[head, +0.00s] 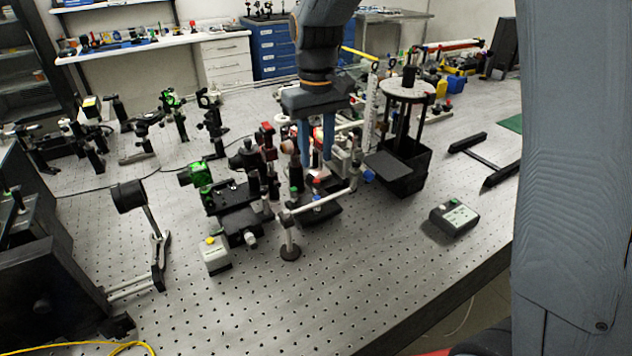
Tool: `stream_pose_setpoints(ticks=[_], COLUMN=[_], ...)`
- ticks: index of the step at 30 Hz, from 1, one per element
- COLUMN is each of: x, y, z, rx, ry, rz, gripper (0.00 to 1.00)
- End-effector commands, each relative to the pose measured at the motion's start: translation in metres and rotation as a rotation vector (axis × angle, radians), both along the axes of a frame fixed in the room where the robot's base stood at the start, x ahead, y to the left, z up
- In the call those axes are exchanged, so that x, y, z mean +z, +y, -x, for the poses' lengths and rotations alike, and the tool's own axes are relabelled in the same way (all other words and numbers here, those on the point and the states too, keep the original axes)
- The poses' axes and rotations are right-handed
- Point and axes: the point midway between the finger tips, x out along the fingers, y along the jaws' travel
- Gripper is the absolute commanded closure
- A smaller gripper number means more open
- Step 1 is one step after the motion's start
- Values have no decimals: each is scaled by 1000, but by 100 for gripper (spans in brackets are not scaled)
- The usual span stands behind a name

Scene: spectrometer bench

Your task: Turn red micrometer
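My gripper (316,162) points down over the middle of the bench. Its two blue fingers are apart, and I see nothing held between them. Just below the fingertips is a small stage (322,215) with small coloured knobs. One of these is a small red knob (317,197), which may be the red micrometer; it is too small to tell. The fingertips appear above it and apart from it. A larger red part (268,135) stands on a mount left of the fingers. The fingers hide some of the optics behind them.
A white horizontal rod (325,199) on a post crosses in front of the stage. A black stand with a round top (408,91) is close on the right. A green-lit mount (199,174) stands left. A control box (454,216) sits right. The front perforated tabletop (320,300) is clear.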

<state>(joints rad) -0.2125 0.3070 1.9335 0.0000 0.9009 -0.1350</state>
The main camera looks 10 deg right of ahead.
Motion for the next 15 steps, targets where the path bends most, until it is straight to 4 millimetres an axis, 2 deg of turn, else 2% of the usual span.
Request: stream_pose_setpoints(ticks=[15], x=[-66], y=[-1], z=[1], rx=[-2], ry=[3], rz=[1], gripper=[67])
